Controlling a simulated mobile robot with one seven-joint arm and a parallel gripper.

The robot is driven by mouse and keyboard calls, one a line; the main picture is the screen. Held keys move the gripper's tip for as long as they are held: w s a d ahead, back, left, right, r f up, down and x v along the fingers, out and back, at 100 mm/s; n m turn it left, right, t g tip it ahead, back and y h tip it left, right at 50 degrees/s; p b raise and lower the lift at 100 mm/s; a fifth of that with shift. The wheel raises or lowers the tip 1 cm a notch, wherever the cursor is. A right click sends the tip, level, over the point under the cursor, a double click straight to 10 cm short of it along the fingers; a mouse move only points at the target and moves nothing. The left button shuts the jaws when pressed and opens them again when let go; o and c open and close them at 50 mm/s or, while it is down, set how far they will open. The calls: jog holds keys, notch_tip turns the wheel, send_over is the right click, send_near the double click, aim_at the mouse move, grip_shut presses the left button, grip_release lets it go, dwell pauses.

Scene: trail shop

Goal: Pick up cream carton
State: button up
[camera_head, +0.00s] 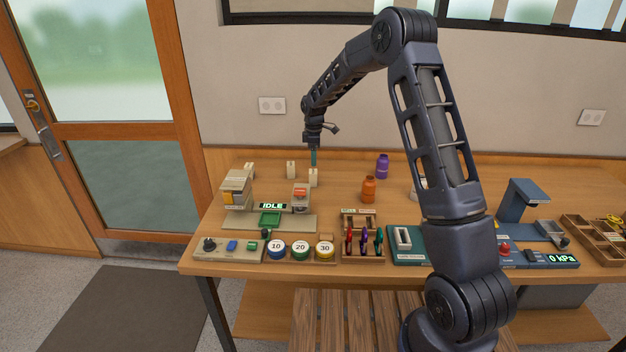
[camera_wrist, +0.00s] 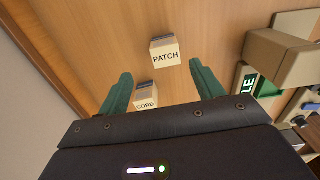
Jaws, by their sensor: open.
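Small cream cartons stand on the wooden table in the head view: one at the left (camera_head: 249,170), one in the middle (camera_head: 291,169) and one at the right (camera_head: 313,177). My gripper (camera_head: 314,158) points down just above the right one. In the wrist view my gripper (camera_wrist: 161,69) has its green fingers apart with nothing clamped. A carton marked CORD (camera_wrist: 146,95) shows between the fingers, nearer the left one, partly hidden by the gripper body. A carton marked PATCH (camera_wrist: 165,52) stands beyond, near the right fingertip. Labels are unreadable in the head view.
An orange bottle (camera_head: 368,189) and a purple bottle (camera_head: 382,166) stand to the right. A machine with an IDLE display (camera_head: 272,206) stands in front of the cartons. A rack of coloured tools (camera_head: 363,243) is at the front edge. Table around the cartons is mostly clear.

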aim_at(313, 171)
notch_tip(313, 171, down, 4)
jog(key=shift+s+f, duration=0.1)
jog(key=shift+f, duration=0.05)
jog(key=f, duration=0.4)
jog(key=shift+s+a+f, duration=0.15)
jog(key=shift+s+a, duration=0.05)
jog(key=shift+s, duration=0.2)
jog(key=shift+f, duration=0.4)
jog(key=shift+c, duration=0.3)
jog(key=c, duration=1)
